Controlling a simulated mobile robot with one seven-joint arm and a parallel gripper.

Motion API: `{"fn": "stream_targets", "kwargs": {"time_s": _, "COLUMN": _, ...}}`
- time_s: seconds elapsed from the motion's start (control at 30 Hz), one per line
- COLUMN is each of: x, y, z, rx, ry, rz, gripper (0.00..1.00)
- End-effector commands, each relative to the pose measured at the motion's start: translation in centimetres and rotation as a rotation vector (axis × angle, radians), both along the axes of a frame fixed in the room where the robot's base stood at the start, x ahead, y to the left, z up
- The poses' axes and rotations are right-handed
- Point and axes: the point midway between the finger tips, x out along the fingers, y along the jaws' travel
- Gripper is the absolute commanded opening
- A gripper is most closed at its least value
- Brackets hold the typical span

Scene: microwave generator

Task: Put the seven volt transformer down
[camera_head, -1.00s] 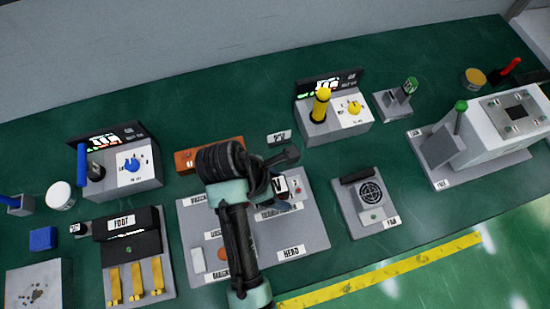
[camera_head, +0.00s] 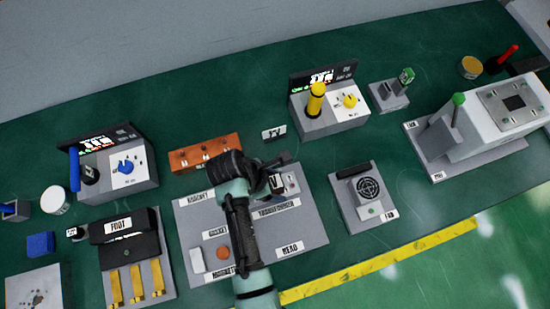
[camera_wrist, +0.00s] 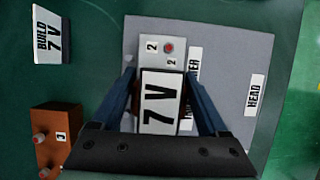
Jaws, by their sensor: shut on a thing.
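The seven volt transformer (camera_wrist: 160,102) is a pale block with a large "7 V" label, a grey end marked "2" and a red button. My gripper (camera_wrist: 161,78) is shut on it, with one finger along each side. In the head view my gripper (camera_head: 268,178) is over the right part of the grey labelled board (camera_head: 305,228), and the transformer (camera_head: 290,183) shows partly beyond it. The board's "TRANSFORMER" label shows in front of the block; the wrist view has it partly covered. I cannot tell whether the transformer touches the board.
An orange-brown block (camera_head: 205,153) and a "7 V" sign (camera_head: 274,134) stand behind the board. A fan unit (camera_head: 365,195) is to the right and a foot unit (camera_head: 130,250) to the left. A yellow-handled console (camera_head: 328,108) stands at the back.

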Motion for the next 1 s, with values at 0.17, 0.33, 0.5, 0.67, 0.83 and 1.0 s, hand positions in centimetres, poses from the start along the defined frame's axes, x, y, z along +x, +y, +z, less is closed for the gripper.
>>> {"fn": "stream_targets", "kwargs": {"time_s": 0.17, "x": 0.2, "y": 0.0, "z": -0.7, "rx": 0.000, "ry": -0.006, "rz": 0.000, "gripper": 0.00}}
{"fn": "stream_targets", "kwargs": {"time_s": 0.33, "x": 0.2, "y": 0.0, "z": -0.7, "rx": 0.000, "ry": -0.007, "rz": 0.000, "gripper": 0.00}}
{"fn": "stream_targets", "kwargs": {"time_s": 0.5, "x": 0.2, "y": 0.0, "z": -1.0, "rx": 0.000, "ry": -0.006, "rz": 0.000, "gripper": 0.00}}
{"fn": "stream_targets", "kwargs": {"time_s": 0.67, "x": 0.0, "y": 0.0, "z": -1.1, "rx": 0.000, "ry": -0.001, "rz": 0.000, "gripper": 1.00}}
{"fn": "stream_targets", "kwargs": {"time_s": 0.83, "x": 0.0, "y": 0.0, "z": -1.1, "rx": 0.000, "ry": -0.001, "rz": 0.000, "gripper": 1.00}}
{"fn": "stream_targets", "kwargs": {"time_s": 1.0, "x": 0.0, "y": 0.3, "z": -0.1, "rx": 0.000, "ry": -0.004, "rz": 0.002, "gripper": 1.00}}
